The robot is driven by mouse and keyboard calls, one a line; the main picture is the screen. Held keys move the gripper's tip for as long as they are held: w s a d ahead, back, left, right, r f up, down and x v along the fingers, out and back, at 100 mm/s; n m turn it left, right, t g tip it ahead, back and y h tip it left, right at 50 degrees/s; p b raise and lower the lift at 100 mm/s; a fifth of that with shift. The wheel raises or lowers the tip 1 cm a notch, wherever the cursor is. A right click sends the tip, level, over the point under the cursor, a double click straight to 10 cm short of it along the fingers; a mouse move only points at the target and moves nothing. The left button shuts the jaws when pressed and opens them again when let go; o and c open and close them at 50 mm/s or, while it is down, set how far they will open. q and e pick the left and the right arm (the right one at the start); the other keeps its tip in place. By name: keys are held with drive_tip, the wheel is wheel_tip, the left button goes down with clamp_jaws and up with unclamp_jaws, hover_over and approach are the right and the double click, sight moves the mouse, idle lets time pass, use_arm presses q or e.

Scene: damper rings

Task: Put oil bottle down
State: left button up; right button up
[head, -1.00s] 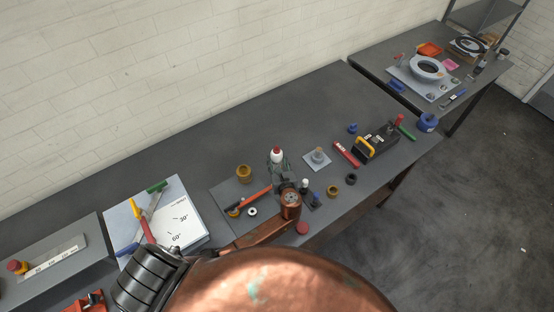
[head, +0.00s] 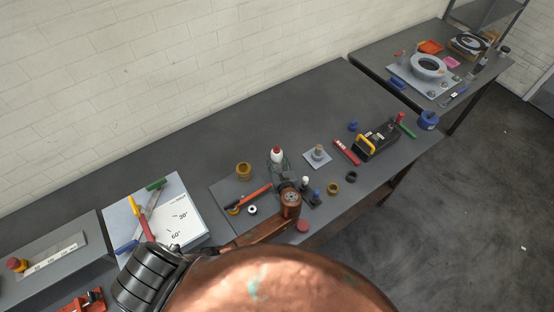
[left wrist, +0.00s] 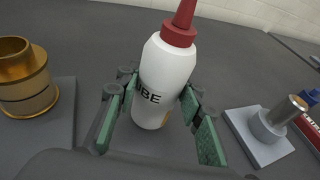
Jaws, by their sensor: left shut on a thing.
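The oil bottle (head: 276,154) is white with a red cap and stands upright near the middle of the table. In the left wrist view the bottle (left wrist: 166,75) shows part of a dark label, and its base appears to be at the table surface. I cannot tell whether it touches. My left gripper (head: 280,166) is shut on the bottle. Its green-padded fingers (left wrist: 160,110) are on either side of the bottle's lower body. My right gripper is not in view.
A brass bushing (head: 244,170) stands left of the bottle, and a grey plate with a metal post (head: 317,163) lies to its right. An orange-handled tool (head: 256,195) lies in front. The table (head: 300,110) behind the bottle is clear.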

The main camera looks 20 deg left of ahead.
use_arm(q)
drive_tip(key=shift+f, duration=0.25)
drive_tip(key=o, duration=1.3)
drive_tip(key=v, duration=1.2)
clamp_jaws()
idle(0.9)
drive_tip(key=shift+s, duration=0.1)
idle(0.4)
